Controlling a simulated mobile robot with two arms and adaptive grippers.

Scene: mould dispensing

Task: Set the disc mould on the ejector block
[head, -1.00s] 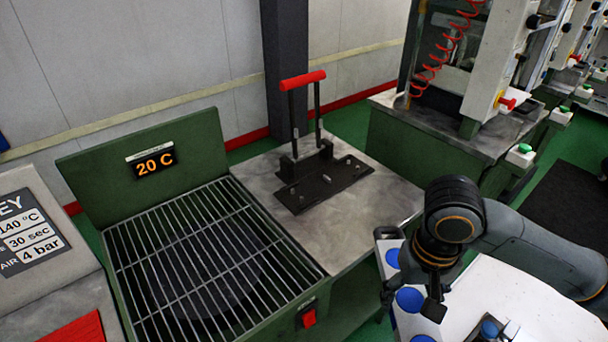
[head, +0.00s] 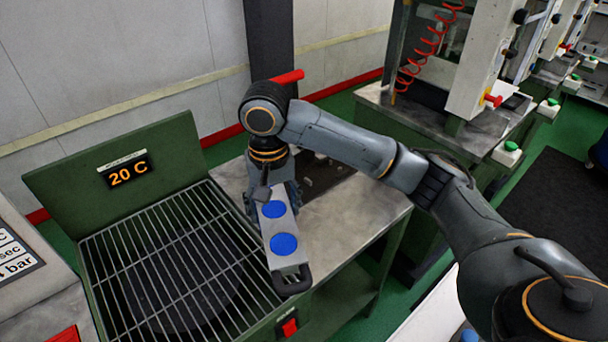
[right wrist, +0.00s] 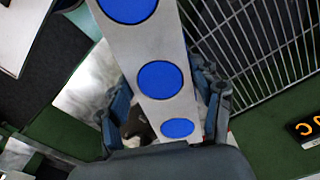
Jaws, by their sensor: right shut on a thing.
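The disc mould (head: 279,223) is a long grey plate with round blue discs and a dark handle at its near end. My right gripper (head: 267,192) is shut on it and holds it over the near left part of the grey bench top. In the right wrist view the mould (right wrist: 150,50) runs between the fingers (right wrist: 165,105) and shows several blue discs. The ejector block (head: 328,178) is a dark plate on the bench with a red-handled lever (head: 288,77). My right arm hides most of it. My left gripper is not in view.
A green cooling station (head: 110,160) with a wire grid (head: 100,265) and a 20 C display stands left of the bench, close to the mould. The bench top (head: 365,215) is bare at the front right. A press with a red coiled hose (head: 415,60) stands behind right.

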